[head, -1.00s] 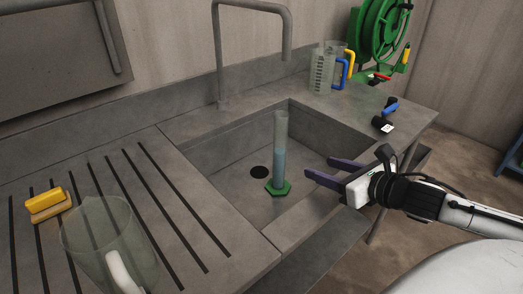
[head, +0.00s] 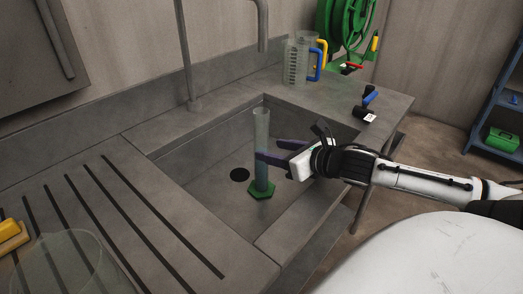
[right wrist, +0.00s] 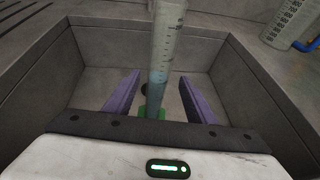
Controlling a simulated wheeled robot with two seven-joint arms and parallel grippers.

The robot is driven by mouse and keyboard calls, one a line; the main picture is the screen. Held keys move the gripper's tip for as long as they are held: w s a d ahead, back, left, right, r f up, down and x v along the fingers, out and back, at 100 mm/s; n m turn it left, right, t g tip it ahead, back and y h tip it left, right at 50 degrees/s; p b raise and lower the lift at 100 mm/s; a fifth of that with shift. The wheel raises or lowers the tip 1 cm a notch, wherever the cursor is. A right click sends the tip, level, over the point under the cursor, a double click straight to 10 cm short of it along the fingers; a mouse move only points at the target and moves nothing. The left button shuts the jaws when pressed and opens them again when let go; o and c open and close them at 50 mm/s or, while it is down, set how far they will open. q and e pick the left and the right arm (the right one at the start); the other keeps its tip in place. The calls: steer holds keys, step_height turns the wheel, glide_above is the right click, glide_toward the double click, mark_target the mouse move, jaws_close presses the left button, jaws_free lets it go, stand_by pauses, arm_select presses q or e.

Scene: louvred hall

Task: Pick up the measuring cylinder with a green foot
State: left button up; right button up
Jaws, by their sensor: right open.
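The measuring cylinder (head: 262,130) is a tall clear tube with bluish liquid and a green hexagonal foot (head: 261,190). It stands upright in the grey sink basin. My right gripper (head: 262,150) reaches over the basin from the right at about mid-height of the tube. The gripper is open and holds nothing. Part of the tube is hidden by a finger in the head view. My left gripper is not in view.
The sink's rim (head: 195,135) and walls surround the cylinder. A tap (head: 186,60) rises behind. Measuring jugs (head: 298,62) with blue and yellow handles stand at the back right. A clear jug (head: 60,265) and a yellow object (head: 10,235) lie on the left drainer.

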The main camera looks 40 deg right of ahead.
mark_target(266, 149)
steer(key=shift+b+x, duration=0.45)
steer(key=shift+x, duration=1.55)
steer(key=shift+a+f, duration=0.15)
steer(key=shift+s, duration=0.1)
jaws_close()
